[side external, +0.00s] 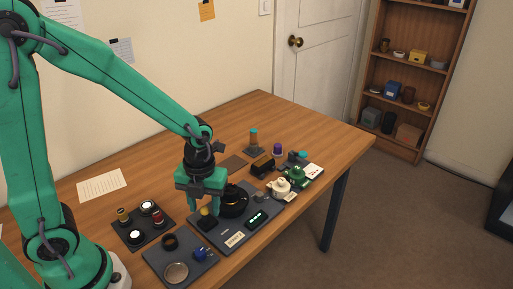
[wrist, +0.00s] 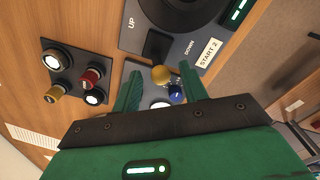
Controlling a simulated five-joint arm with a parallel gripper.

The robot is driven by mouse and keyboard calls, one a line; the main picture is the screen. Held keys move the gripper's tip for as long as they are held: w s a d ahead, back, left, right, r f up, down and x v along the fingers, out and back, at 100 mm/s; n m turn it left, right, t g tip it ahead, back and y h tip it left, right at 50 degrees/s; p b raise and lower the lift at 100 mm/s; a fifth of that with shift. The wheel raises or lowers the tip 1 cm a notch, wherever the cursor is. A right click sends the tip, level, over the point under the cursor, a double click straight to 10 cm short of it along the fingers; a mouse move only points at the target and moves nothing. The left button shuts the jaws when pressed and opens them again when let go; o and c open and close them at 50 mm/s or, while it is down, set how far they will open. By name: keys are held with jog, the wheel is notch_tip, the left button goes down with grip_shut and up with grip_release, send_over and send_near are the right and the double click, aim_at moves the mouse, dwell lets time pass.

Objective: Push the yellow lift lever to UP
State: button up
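The yellow lift lever (side external: 205,211) has a round yellow knob and stands on a black base on the dark grey panel (side external: 233,238). In the wrist view the yellow knob (wrist: 161,75) lies between my two green fingertips, in front of the black lever base (wrist: 155,46). The UP label (wrist: 130,22) is at the upper left of the base and the DOWN label (wrist: 189,47) at its right. My gripper (side external: 203,209) points down over the lever, and it also shows in the wrist view (wrist: 161,69). It is open; I cannot tell whether a finger touches the knob.
A black round lens part (side external: 234,201) is close to the right of my gripper. A tray with several knobs and caps (side external: 143,226) is at left. A front tray (side external: 180,262) holds rings and a blue part. Several small items stand behind at right.

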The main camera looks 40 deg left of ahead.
aim_at(206, 207)
jog(key=shift+r, duration=0.1)
jog(key=shift+w+r, duration=0.1)
jog(key=shift+r, duration=3.75)
jog(key=shift+d, duration=0.2)
jog(key=c, duration=0.9)
jog(key=d+n, duration=0.1)
jog(key=d+n+g, duration=0.1)
jog(key=d, duration=0.1)
jog(key=s+d+n, duration=0.1)
jog(key=shift+s+d+n+y, duration=0.1)
jog(key=shift+d+n+y, duration=0.2)
jog(key=shift+d+n, duration=0.1)
grip_shut()
jog(key=shift+s+d+n+g, duration=0.35)
jog(key=shift+d+n+g, duration=0.05)
jog(key=shift+d+n, duration=0.35)
